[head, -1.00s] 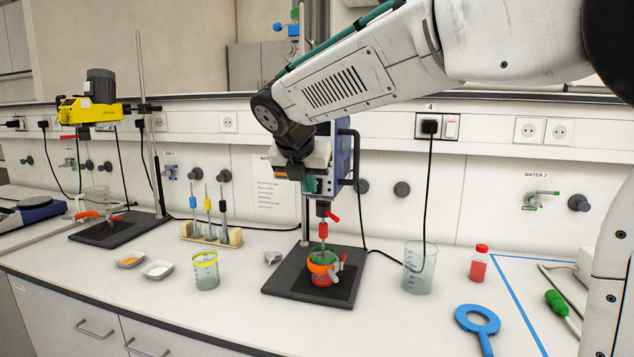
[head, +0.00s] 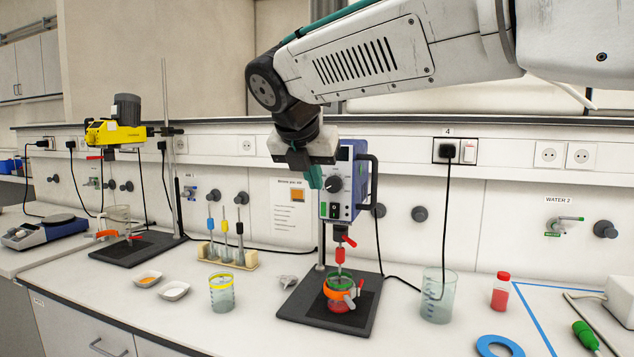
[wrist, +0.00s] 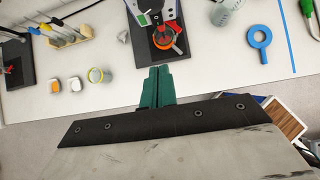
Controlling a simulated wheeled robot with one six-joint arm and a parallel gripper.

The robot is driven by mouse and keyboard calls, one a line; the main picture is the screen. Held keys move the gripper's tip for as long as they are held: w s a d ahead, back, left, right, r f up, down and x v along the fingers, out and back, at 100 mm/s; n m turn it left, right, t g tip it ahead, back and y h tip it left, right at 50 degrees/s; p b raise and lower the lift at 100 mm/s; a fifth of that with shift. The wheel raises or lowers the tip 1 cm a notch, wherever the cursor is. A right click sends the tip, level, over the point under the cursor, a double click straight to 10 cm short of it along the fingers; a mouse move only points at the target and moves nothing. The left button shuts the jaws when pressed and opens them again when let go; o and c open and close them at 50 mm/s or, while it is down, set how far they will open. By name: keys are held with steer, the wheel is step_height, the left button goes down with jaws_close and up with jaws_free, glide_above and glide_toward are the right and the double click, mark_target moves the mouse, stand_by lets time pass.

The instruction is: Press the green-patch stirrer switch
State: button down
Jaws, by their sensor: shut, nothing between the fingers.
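The blue-grey stirrer (head: 346,168) stands on its post at the middle of the bench. Its front panel has a round dark knob, and below it a green patch (head: 323,209) beside a small black switch (head: 334,210). The green patch also shows at the top of the wrist view (wrist: 143,19). Whether the switch is pressed is too small to tell. My gripper (head: 314,178) is shut and empty, its teal fingers pointing down at the panel's upper left, above the green patch. In the wrist view the fingers (wrist: 157,80) are together, apart from the stirrer.
Below the stirrer, a vessel with red liquid (head: 341,301) stands on a black base plate (head: 300,300). A beaker (head: 437,300) and red bottle (head: 501,291) stand to the right. A yellow stirrer (head: 115,134) is at left. A wall switch (head: 469,150) is beside socket 4.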

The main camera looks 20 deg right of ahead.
mark_target(334, 214)
steer(key=w+d+r+x, duration=0.1)
steer(key=x, duration=1.2)
steer(key=shift+w+d, duration=0.2)
steer(key=shift+d, duration=0.15)
steer(key=shift+f, duration=0.1)
steer(key=shift+w+d+f, duration=0.15)
steer(key=shift+w, duration=0.05)
steer(key=shift+r, duration=1)
steer(key=shift+s, duration=0.1)
